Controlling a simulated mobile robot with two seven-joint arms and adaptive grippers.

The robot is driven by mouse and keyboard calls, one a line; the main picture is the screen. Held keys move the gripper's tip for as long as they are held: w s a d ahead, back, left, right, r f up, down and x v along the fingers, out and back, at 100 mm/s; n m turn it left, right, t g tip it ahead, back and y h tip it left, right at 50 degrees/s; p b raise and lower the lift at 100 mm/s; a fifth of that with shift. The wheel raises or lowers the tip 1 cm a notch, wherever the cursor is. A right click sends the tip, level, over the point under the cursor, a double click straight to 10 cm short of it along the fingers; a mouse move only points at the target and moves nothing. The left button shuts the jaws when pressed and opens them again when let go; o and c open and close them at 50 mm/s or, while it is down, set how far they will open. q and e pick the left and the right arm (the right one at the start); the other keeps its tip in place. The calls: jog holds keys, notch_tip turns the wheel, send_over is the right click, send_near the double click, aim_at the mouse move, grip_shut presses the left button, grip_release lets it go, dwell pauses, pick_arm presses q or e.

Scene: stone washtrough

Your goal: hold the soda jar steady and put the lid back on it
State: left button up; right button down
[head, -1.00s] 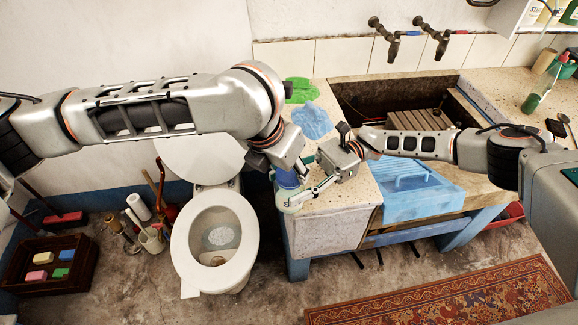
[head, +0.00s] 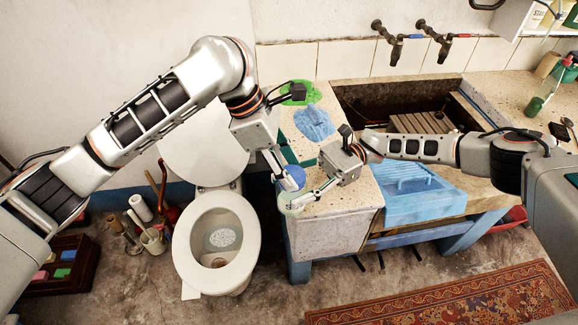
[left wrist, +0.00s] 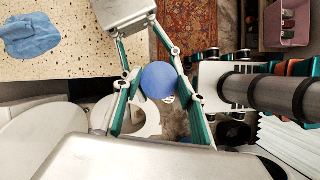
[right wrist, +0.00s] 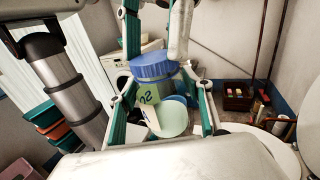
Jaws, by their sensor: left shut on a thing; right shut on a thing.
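The lid also shows in the head view (head: 294,177).
The toilet (head: 214,243) stands left of the jar. The speckled counter (head: 345,196) is beside it at the right, with a blue cloth (head: 314,123) and a green cloth (head: 301,92) behind. A blue draining tray (head: 425,197) is farther right.

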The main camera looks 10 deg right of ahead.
pick_arm(q)
jog(key=o, duration=0.7)
jog(key=shift+r, duration=2.25)
jog(key=shift+c, duration=0.6)
